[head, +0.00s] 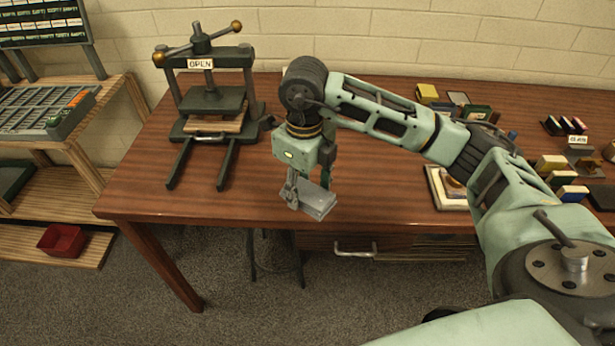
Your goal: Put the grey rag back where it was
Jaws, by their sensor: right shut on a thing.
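My right gripper (299,194) reaches in from the right and points down over the front part of the brown table. It is shut on a small grey, flat, block-like thing (320,203), which looks like the folded grey rag. The grey thing sticks out to the right of the fingers, close to the table's front edge. I cannot tell whether it touches the table top or hangs just above it. My left gripper is not in view.
A dark screw press (211,103) with an "OPEN" label stands left of my gripper. A framed tray (448,188) and several small blocks lie to the right. The wooden table (150,188) is bare at front left. A red bin (62,241) sits on a low shelf.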

